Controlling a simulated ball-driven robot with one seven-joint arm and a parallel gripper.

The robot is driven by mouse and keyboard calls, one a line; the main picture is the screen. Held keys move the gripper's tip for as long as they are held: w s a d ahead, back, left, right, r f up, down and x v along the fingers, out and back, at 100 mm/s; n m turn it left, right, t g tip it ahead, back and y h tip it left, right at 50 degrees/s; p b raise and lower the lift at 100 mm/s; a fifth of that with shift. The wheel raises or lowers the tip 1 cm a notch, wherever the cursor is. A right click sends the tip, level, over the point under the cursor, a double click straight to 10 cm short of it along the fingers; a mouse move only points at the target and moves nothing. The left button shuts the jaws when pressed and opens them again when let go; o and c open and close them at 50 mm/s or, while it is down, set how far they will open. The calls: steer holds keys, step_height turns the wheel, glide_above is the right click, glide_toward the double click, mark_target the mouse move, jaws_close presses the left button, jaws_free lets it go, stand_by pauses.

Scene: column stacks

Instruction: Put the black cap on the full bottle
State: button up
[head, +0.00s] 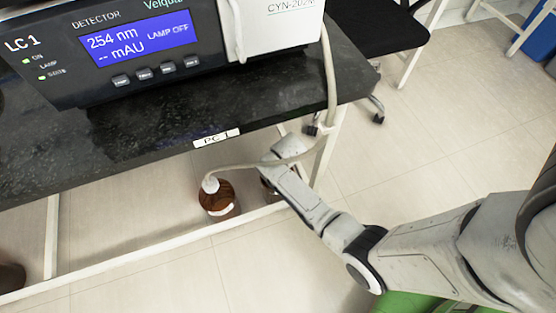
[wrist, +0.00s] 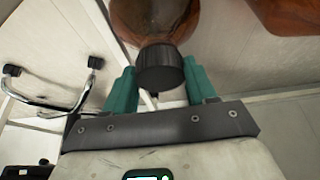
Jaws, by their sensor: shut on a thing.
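My gripper (wrist: 160,88) has its teal fingers shut on the black cap (wrist: 160,70), one on each side. The cap is at the neck of a brown glass bottle (wrist: 155,18) in the wrist view; I cannot tell whether it is seated or only against the mouth. In the head view my gripper (head: 272,158) is under the bench edge, over a brown bottle (head: 268,187) mostly hidden by my arm. The cap is hidden there. Beside it stands another brown bottle (head: 218,199) with a white cap and a tube. Fill levels cannot be told.
A black bench top (head: 120,150) carries a detector (head: 130,45) above the bottles. A pale tube (head: 328,80) hangs past the bench edge and runs by my gripper to the white-capped bottle. Bench legs and a rail (head: 150,246) stand close. Open floor lies right.

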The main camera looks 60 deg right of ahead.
steer(key=o, duration=1.1)
steer(key=shift+r, duration=0.1)
steer(key=p+v, duration=0.5)
steer(key=v, duration=0.5)
steer(key=shift+r, duration=0.3)
steer(key=shift+a, duration=0.1)
